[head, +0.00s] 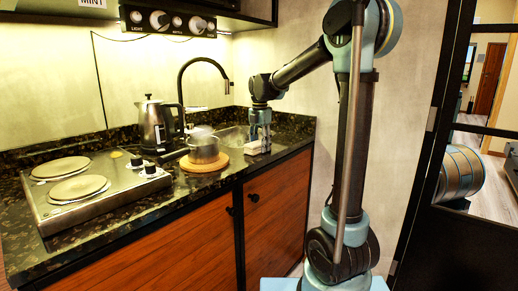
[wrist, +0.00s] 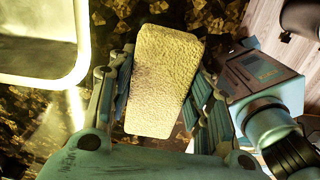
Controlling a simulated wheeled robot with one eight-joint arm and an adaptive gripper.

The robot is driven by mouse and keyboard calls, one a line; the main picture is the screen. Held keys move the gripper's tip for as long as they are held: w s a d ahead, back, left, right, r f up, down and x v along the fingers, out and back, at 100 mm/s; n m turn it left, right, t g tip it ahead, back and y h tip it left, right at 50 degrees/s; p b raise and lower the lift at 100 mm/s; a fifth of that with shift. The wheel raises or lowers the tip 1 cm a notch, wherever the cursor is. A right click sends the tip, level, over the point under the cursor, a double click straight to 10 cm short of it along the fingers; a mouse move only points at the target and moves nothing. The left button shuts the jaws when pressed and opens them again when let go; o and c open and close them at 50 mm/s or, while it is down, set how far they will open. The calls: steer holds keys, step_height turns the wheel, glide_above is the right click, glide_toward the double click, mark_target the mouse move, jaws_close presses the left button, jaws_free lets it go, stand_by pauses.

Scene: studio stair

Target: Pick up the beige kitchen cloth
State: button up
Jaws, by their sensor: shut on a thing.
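The beige kitchen cloth (wrist: 163,80) shows large in the wrist view as a pale, rough-textured oblong block. In the head view a small pale part of it (head: 252,149) shows at my gripper's fingertips, by the right end of the counter. My gripper (head: 261,143) points down there. In the wrist view my gripper (wrist: 164,90) has one finger along each long side of the cloth and is shut on it. I cannot tell whether the cloth still touches the counter.
The sink (wrist: 78,60) lies left of the cloth in the wrist view. A pot (head: 204,150) on a round wooden board (head: 205,166), a kettle (head: 154,125) and a two-plate hob (head: 95,195) stand further left on the dark counter. A black tap (head: 205,62) arches behind.

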mark_target(260, 142)
step_height(260, 142, up, 10)
stand_by(0.6)
